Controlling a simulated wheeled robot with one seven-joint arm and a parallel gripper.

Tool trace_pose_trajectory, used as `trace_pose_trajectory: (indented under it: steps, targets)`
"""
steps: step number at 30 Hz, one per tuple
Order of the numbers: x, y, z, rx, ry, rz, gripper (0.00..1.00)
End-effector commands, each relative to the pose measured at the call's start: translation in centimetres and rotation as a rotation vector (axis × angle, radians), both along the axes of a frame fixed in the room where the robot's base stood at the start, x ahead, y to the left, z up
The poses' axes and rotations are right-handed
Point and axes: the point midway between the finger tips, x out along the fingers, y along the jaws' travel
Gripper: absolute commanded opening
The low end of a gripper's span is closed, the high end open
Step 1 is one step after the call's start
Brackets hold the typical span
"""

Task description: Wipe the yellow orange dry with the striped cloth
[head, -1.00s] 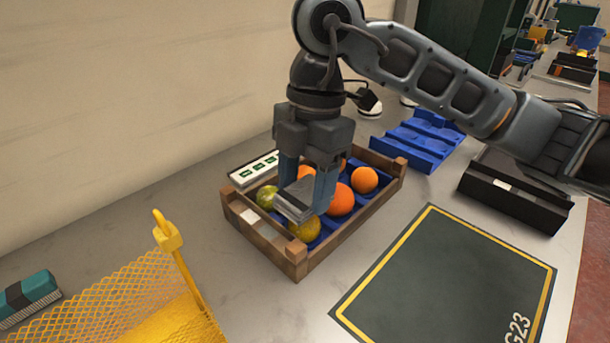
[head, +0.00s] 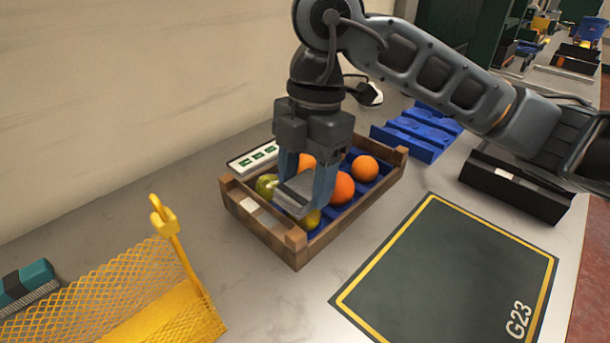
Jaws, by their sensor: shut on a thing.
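My gripper (head: 303,197) is over the near left part of a wooden crate (head: 337,229), shut on the grey striped cloth (head: 294,196). The yellow orange (head: 312,220) lies in the crate under the cloth. The cloth and gripper hide most of it, and I cannot tell whether they touch. A greenish fruit (head: 266,186) lies left of the cloth. Orange fruits lie beside and behind the gripper, one close to its right finger (head: 342,188), one further right (head: 365,168) and one behind (head: 306,162).
A yellow mesh basket (head: 165,327) stands at front left, near a teal brush (head: 27,281). A dark mat marked G23 (head: 450,275) lies at right and is bare. A black tray (head: 512,187) and blue trays (head: 417,132) stand behind it. A wall rises behind the crate.

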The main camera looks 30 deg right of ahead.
Motion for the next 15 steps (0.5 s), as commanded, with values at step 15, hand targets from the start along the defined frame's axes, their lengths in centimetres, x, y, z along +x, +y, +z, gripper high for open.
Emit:
trace_pose_trajectory:
  steps: [15]
  targets:
    - [0.0,-0.01,-0.56,0.0,0.0,0.0,0.28]
